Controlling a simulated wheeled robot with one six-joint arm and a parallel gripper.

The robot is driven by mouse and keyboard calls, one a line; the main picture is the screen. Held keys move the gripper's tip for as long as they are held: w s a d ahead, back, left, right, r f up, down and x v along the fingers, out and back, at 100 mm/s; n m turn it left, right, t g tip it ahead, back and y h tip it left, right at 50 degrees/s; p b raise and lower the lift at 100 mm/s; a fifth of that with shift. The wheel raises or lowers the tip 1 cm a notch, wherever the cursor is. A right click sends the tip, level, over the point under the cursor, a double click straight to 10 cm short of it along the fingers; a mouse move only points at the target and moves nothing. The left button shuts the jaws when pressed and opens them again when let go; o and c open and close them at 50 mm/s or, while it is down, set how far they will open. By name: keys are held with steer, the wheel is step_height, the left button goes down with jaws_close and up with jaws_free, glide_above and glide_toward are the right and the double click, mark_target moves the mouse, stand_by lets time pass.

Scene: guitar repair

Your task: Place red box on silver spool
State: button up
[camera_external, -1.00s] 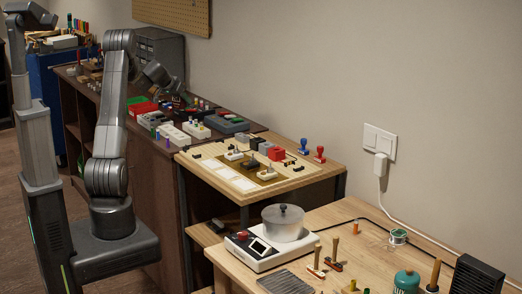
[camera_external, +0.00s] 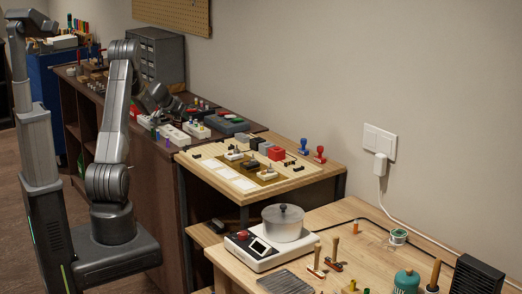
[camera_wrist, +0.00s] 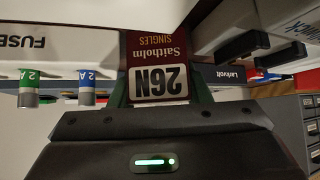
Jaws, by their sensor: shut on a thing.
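My gripper (camera_wrist: 160,90) is shut on a dark red box (camera_wrist: 160,52) lettered "Saitholm Singles 26N". The box shows upside down between the green-edged fingers in the wrist view. In the external view my gripper is over the dark far bench, and the held box cannot be made out there. A silver spool (camera_external: 398,236) with a green centre stands on the light wooden bench at the right, near the wall, far from my gripper.
Fuse boxes (camera_wrist: 40,42) and coloured fuses (camera_wrist: 28,85) are close around my gripper. A grey drawer cabinet (camera_external: 158,55) stands behind. A brighter red block (camera_external: 276,153) sits on the middle bench.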

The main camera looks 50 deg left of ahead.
steer(key=o, duration=0.9)
steer(key=shift+c, duration=0.2)
steer(key=shift+r+p, duration=0.25)
steer(key=shift+p, duration=0.15)
steer(key=b+v, duration=0.1)
steer(key=v, duration=0.9)
steer(key=shift+s+r, duration=0.2)
steer(key=shift+s, duration=0.2)
steer(key=shift+o, duration=0.5)
steer(key=shift+s+d+r, duration=0.15)
steer(key=shift+s+r, duration=0.05)
steer(key=shift+o, duration=1.4)
steer(key=shift+s+d+r, duration=0.1)
steer(key=shift+s+r, duration=0.05)
